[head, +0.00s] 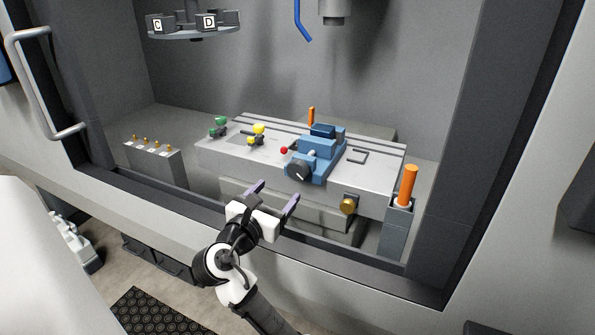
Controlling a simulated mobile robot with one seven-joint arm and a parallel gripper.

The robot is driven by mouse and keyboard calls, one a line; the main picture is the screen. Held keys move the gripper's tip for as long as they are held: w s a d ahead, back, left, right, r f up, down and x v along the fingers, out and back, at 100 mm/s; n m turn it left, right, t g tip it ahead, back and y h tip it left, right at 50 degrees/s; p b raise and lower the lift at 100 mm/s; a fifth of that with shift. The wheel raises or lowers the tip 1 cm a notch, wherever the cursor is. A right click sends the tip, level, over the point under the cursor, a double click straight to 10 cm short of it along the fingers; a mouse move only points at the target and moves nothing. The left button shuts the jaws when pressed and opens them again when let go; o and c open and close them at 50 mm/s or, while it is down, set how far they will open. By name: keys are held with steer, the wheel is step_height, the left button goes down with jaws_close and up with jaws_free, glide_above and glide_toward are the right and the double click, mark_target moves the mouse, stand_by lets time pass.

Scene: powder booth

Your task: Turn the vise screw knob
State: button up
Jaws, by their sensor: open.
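The vise (319,147) is blue and stands on the grey slotted table inside the machine enclosure. Its screw knob (299,171) is a dark round knob with a light pointer mark, on the vise's near face. My gripper (275,190) is open and empty, with two purple-grey fingers. In the picture it is below and left of the knob, apart from it, in front of the table's near edge. Nothing hides the knob.
The table (222,150) carries green, yellow and red knobs left of the vise. An orange cylinder (408,185) stands on a grey post at right, and a brass knob (348,204) is on the table's front. The enclosure sill (340,262) runs below my gripper.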

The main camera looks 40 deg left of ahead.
mark_target(296, 171)
steer(key=p+x, duration=0.2)
steer(key=x, duration=0.8)
steer(key=c, duration=1)
